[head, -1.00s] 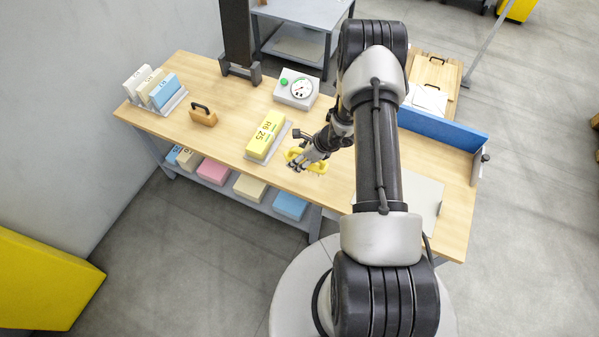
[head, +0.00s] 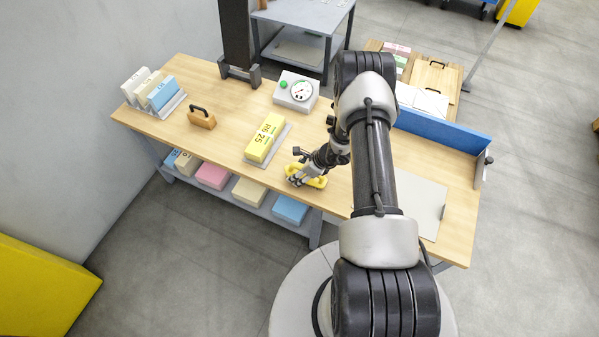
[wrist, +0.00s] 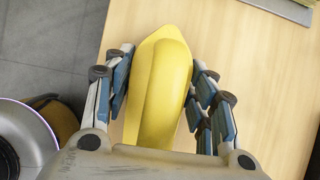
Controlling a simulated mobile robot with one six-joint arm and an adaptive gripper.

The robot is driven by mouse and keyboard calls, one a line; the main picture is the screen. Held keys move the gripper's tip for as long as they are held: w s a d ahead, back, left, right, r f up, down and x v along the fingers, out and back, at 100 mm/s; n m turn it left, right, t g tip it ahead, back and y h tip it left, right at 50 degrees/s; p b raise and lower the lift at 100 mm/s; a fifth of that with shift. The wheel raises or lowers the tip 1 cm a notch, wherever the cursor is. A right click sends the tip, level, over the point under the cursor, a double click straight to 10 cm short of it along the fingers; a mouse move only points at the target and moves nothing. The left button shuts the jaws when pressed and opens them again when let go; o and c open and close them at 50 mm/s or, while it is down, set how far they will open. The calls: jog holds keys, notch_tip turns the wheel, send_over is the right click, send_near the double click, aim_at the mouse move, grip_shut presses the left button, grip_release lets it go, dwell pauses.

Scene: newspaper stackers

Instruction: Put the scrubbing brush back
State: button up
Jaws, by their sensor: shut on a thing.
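The yellow scrubbing brush (head: 318,182) is near the front edge of the wooden workbench (head: 232,108), just left of my arm. In the wrist view the brush (wrist: 160,85) has a pointed far end and a long raised grip on top; its underside is hidden. My gripper (head: 300,178) is around the brush, with blue-padded fingers on both sides in the wrist view (wrist: 165,88). It is shut on the brush. I cannot tell whether the brush touches the bench top.
A yellow block marked R6 25 (head: 265,138) lies on a grey plate left of the brush. A gauge box (head: 296,92) stands behind. A brown block with a black handle (head: 201,118) sits farther left. A blue panel (head: 440,130) stands right of my arm.

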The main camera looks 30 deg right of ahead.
jog(key=o, duration=1)
